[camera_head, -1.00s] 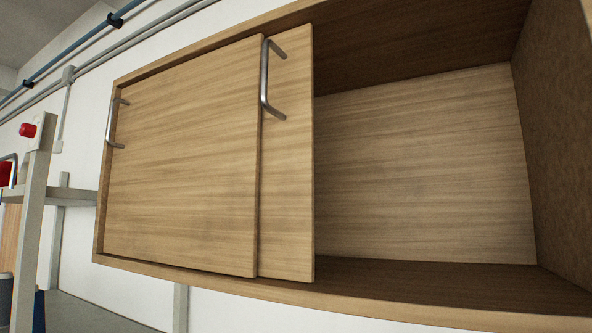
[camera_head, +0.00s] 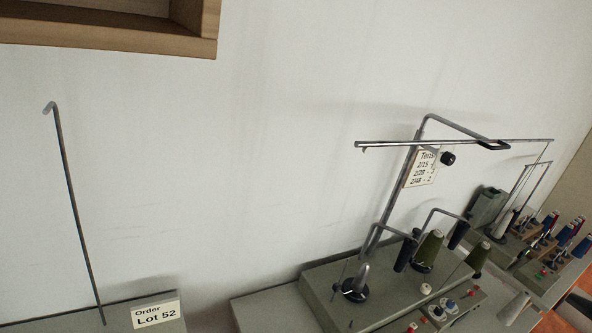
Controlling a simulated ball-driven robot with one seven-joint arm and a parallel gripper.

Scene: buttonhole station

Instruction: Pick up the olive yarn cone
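Two olive yarn cones show in the lower right. One olive yarn cone (camera_head: 429,249) stands on the grey machine's thread stand, close to a dark spindle holder. A second olive cone (camera_head: 478,256) stands a little to its right. From here I cannot tell which one the task names. Both are small and far off, and nothing holds them. My gripper does not show in this view.
A grey machine base (camera_head: 325,285) carries thin metal rods (camera_head: 455,142) above the cones, with a tension card (camera_head: 422,168). Several coloured spools (camera_head: 565,235) stand farther right. A wooden cabinet corner (camera_head: 110,38) hangs above.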

